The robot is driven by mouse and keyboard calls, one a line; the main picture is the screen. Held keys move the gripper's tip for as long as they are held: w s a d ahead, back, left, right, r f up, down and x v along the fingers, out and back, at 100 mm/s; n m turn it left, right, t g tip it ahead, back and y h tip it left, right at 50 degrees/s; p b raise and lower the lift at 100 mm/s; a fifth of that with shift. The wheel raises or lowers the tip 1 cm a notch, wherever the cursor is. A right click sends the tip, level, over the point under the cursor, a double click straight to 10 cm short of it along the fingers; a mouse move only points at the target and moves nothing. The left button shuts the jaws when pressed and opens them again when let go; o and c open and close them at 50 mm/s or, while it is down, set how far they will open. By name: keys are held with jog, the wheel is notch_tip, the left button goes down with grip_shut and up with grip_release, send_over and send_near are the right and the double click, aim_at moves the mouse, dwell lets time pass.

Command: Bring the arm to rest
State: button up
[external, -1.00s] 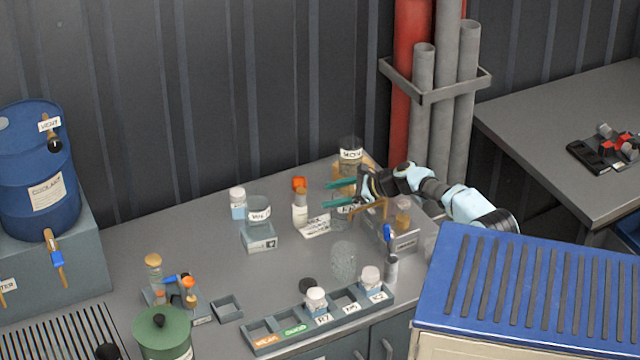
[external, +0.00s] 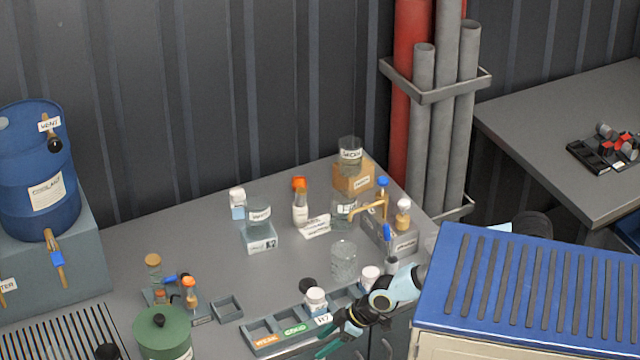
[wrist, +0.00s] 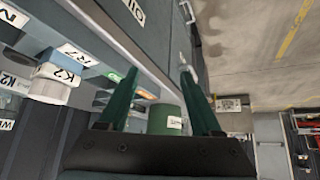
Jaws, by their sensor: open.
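My arm (external: 398,287) reaches out from behind the blue-topped cabinet at the lower right. My gripper (external: 325,350) is low at the front edge of the bench, in front of the divided tray. In the wrist view its two green fingers (wrist: 158,100) stand wide apart with nothing between them. The green pot (wrist: 166,118) shows beyond the fingers, not touched. My forearm hides part of the tray's right end.
The divided tray (external: 262,340) holds white-lidded jars (external: 316,300). A glass beaker (external: 343,260), a brass tap (external: 372,205) and several bottles stand behind it. The blue slatted cabinet top (external: 530,285) is at right. Floor (wrist: 255,45) shows clear beside the bench.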

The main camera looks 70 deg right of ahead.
jog(key=s+d+f+m+g+h+b, duration=0.1)
jog(key=s+d+f+m+g+b, duration=0.15)
jog(key=s+d+f, duration=0.45)
jog(key=s+d+f+m+g+h+b, duration=0.1)
jog(key=s+d+f+m+g+b, duration=0.2)
jog(key=s+f, duration=0.8)
notch_tip(320, 180, up, 19)
jog(key=w+n+p, duration=0.1)
jog(key=p, duration=1.9)
jog(key=shift+w+r, duration=0.15)
jog(key=shift+w, duration=0.15)
jog(key=shift+d, duration=0.1)
